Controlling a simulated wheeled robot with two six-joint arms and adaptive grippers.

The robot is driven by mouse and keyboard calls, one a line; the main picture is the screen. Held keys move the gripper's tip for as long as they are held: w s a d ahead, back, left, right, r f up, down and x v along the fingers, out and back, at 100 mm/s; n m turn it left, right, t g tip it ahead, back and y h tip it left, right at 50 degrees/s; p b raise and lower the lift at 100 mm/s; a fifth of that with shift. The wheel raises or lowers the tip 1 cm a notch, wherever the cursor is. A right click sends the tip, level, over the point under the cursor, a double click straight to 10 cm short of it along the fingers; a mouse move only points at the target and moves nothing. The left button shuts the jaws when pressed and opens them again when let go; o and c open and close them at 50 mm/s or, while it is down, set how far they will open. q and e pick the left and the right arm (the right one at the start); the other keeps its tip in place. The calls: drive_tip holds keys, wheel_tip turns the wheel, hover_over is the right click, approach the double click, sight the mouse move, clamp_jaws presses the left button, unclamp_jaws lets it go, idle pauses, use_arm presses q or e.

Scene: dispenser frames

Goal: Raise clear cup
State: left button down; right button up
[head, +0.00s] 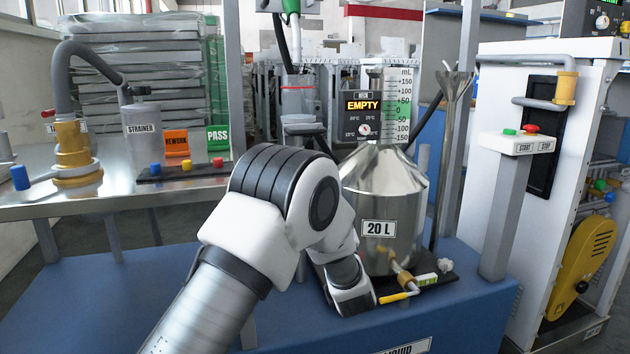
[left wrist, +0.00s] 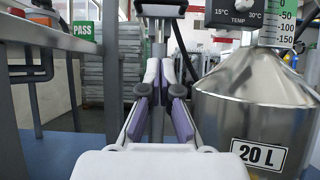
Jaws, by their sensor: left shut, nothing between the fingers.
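What looks like the clear cup (head: 298,97) stands upright on a small stand (head: 303,129) under a green-tipped nozzle (head: 291,6), behind my left arm in the head view. It has a red band; its contents cannot be made out. My left gripper (left wrist: 160,78) is shut and empty in the left wrist view, pointing forward, left of the steel 20 L vessel (left wrist: 258,85). In the head view my own arm hides its fingers. In the left wrist view the stand shows at the top, beyond the fingers. My right gripper is not in view.
The 20 L vessel, also in the head view (head: 383,190), sits close to my arm, with a yellow-handled tap (head: 395,298) low in front. A display (head: 363,107) reads EMPTY. A strainer (head: 143,130) and a PASS sign (head: 217,138) are at left.

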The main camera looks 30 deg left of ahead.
use_arm(q)
drive_tip(key=shift+r, duration=0.1)
drive_tip(key=b, duration=0.2)
approach(310, 118)
drive_tip(key=a, duration=0.2)
drive_tip(key=shift+s, duration=0.5)
wheel_tip(310, 118, up, 7)
drive_tip(key=shift+f, duration=0.2)
